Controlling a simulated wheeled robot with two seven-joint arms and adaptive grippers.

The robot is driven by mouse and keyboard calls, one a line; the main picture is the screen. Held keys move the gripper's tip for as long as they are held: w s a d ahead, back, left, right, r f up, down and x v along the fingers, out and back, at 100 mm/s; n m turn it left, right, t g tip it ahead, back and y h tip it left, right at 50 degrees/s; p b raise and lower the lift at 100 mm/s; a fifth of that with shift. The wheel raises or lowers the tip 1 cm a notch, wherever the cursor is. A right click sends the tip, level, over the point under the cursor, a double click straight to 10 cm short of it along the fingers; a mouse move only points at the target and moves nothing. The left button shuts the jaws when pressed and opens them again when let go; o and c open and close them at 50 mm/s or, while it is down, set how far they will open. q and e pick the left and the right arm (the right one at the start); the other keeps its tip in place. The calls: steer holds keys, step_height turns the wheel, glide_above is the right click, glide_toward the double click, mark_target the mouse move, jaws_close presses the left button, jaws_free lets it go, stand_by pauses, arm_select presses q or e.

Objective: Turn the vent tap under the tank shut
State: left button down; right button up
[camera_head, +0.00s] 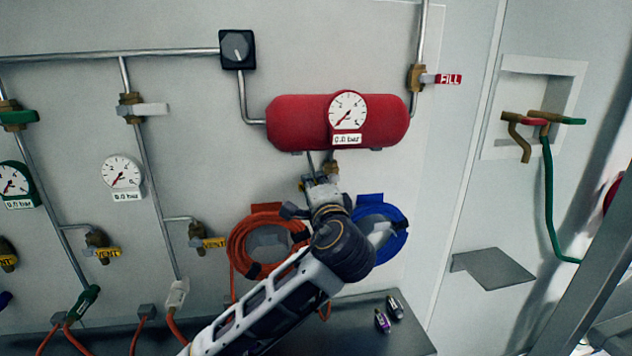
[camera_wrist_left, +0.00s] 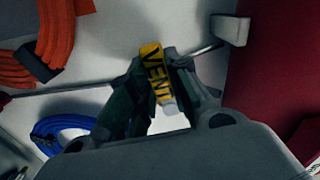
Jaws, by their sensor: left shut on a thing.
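The red tank (camera_head: 285,122) hangs on the wall with a round gauge (camera_head: 347,110) reading 0.0 bar. Below it, a pipe leads to the brass vent tap (camera_head: 332,168), mostly hidden by my gripper in the head view. My left gripper (camera_head: 320,183) is at the tap, directly under the tank. In the left wrist view the yellow VENT handle (camera_wrist_left: 155,73) sits between the fingers of my left gripper (camera_wrist_left: 160,98), which is shut on it. The handle appears tilted in that view. I cannot tell how far the tap is turned. My right gripper is not in view.
An orange hose coil (camera_head: 247,233) and a blue hose coil (camera_head: 398,235) hang on either side of my left wrist. Another VENT tap (camera_head: 200,238) is further left. A FILL tap (camera_head: 418,78) is right of the tank. A dark bench (camera_head: 402,338) runs below.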

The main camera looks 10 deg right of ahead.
arm_select(q)
steer(key=shift+r+m+p, duration=0.35)
steer(key=shift+m+p, duration=0.4)
steer(key=shift+m, duration=0.15)
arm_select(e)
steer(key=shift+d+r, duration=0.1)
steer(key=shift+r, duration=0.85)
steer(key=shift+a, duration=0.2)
arm_select(q)
steer(key=c, duration=1.3)
jaws_free()
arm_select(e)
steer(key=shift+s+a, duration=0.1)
